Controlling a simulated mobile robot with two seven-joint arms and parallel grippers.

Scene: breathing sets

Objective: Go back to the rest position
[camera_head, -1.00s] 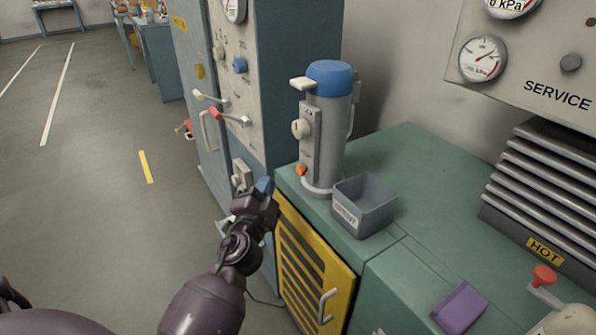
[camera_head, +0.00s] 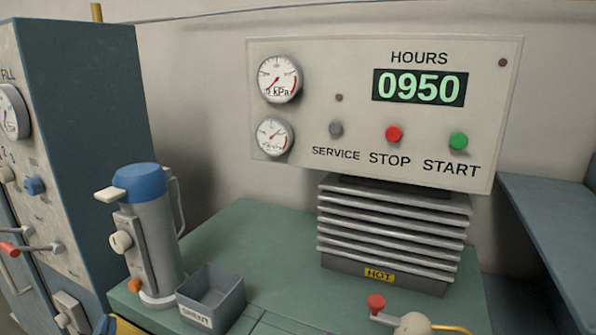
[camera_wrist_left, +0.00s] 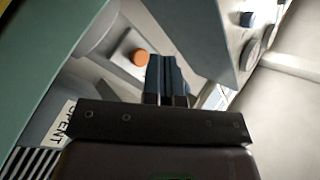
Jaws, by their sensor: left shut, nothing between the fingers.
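My left gripper (camera_wrist_left: 166,78) shows in the left wrist view with its two dark blue fingers together and nothing between them. Only its blue tip (camera_head: 105,325) shows at the bottom left edge of the head view, beside the front corner of the green bench (camera_head: 275,228). The rest of my left arm is out of the head view. My right gripper is in neither view.
On the bench stand a grey canister with a blue cap (camera_head: 140,180), a grey SPENT bin (camera_head: 212,302) and a finned HOT block (camera_head: 390,225). A control panel (camera_head: 330,70) hangs behind. A tall blue cabinet (camera_head: 85,110) stands at left.

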